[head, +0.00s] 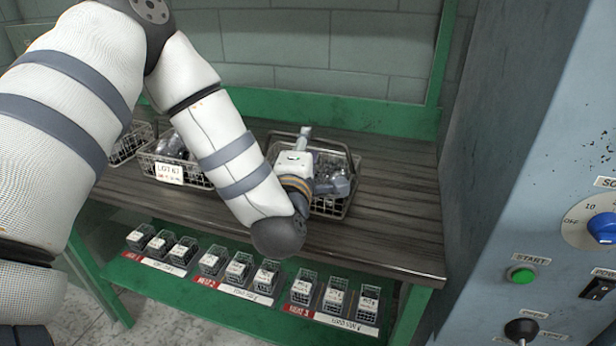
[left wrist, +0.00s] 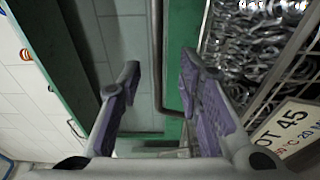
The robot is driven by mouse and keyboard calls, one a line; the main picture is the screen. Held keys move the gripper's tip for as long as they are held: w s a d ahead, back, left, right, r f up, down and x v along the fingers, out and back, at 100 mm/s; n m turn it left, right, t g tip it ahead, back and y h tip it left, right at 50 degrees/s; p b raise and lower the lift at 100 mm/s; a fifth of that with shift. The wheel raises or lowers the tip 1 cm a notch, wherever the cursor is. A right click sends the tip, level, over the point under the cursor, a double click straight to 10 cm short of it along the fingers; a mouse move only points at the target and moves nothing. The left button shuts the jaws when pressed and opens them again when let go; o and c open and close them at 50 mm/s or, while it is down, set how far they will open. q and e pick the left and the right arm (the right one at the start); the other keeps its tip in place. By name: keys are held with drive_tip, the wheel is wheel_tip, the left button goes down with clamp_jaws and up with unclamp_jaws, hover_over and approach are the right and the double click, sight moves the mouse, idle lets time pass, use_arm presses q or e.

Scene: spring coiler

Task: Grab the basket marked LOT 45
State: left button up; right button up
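The wire basket with the LOT 45 tag (left wrist: 285,130) fills the right side of the left wrist view, with shiny springs inside. In the head view, a filled wire basket (head: 345,205) stands on the slatted bench behind my left forearm; its tag is hidden there. My left gripper (head: 304,133) is at this basket's handle. In the left wrist view, my left gripper (left wrist: 160,75) is open, its purple-padded fingers apart. A thin grey bar, apparently the handle (left wrist: 156,60), runs between them in the picture; contact cannot be told. My right gripper is out of view.
Another basket, tagged LOT K7 or similar (head: 169,173), stands to the left, with a further basket (head: 128,145) beyond. Small bins (head: 302,290) line the green lower shelf. A grey control cabinet (head: 540,150) blocks the right side. The front bench strip (head: 370,240) is clear.

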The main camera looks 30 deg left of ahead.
use_arm(q)
drive_tip(key=x, duration=0.3)
drive_tip(key=shift+a+r, duration=0.2)
drive_tip(key=shift+w+a+f, duration=0.1)
drive_tip(key=shift+w, duration=0.25)
clamp_jaws()
